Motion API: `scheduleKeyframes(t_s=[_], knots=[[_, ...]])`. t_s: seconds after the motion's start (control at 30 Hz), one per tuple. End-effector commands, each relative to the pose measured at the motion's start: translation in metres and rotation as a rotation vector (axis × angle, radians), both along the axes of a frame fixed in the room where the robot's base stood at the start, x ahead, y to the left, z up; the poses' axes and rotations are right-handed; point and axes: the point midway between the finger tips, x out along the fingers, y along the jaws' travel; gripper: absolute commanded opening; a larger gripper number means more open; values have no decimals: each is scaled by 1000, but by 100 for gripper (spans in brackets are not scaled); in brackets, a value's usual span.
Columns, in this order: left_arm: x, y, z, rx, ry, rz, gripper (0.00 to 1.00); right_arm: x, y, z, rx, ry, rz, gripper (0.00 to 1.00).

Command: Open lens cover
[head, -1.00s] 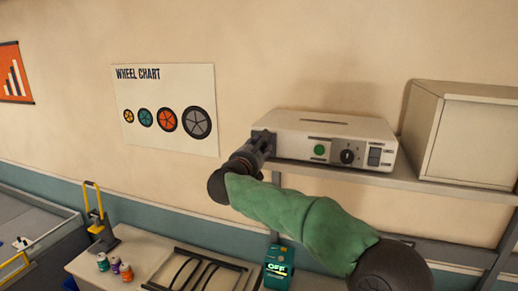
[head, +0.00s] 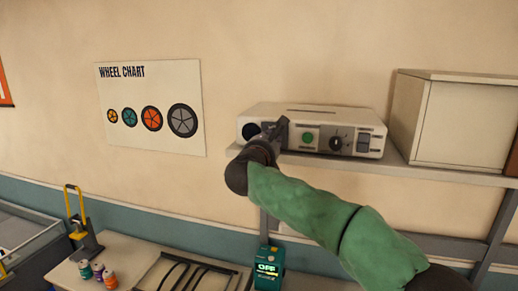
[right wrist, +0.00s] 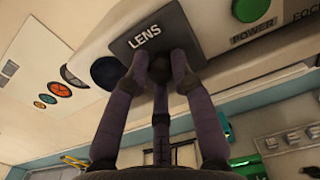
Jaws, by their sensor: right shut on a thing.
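A white projector (head: 320,115) sits on the wall shelf, with a green button, a dark dial and switches on its front. Its round dark lens (head: 250,131) shows at the front's left end, and also in the right wrist view (right wrist: 105,72). The dark lens cover (right wrist: 142,36), a square plate marked LENS, is to the right of the lens; the lens is largely uncovered. My right gripper (head: 277,133) is shut on the cover's small knob (right wrist: 160,66), its fingers (right wrist: 162,72) around it. My left gripper is not in view.
A beige box (head: 465,120) stands on the shelf (head: 400,172) right of the projector. Below is a bench (head: 130,262) with small jars (head: 97,270), a black rack (head: 195,277) and a teal device reading OFF (head: 268,268).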

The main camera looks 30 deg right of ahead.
Motion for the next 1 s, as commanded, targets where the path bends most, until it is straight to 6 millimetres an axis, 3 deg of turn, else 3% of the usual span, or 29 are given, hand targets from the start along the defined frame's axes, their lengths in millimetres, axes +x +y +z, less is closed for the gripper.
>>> scheduleKeyframes(t_s=[0.4,0.43,0.5,0.83,1.0], knots=[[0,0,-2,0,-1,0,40,-6,-5,7,-4,-10,-1,0],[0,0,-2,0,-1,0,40,-6,-5,7,-4,-10,-2,33],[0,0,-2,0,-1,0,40,-6,-5,7,-4,-10,-1,48],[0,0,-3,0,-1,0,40,-5,-3,3,-2,-4,1,48],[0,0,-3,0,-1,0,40,-15,9,3,-2,-4,3,48]])
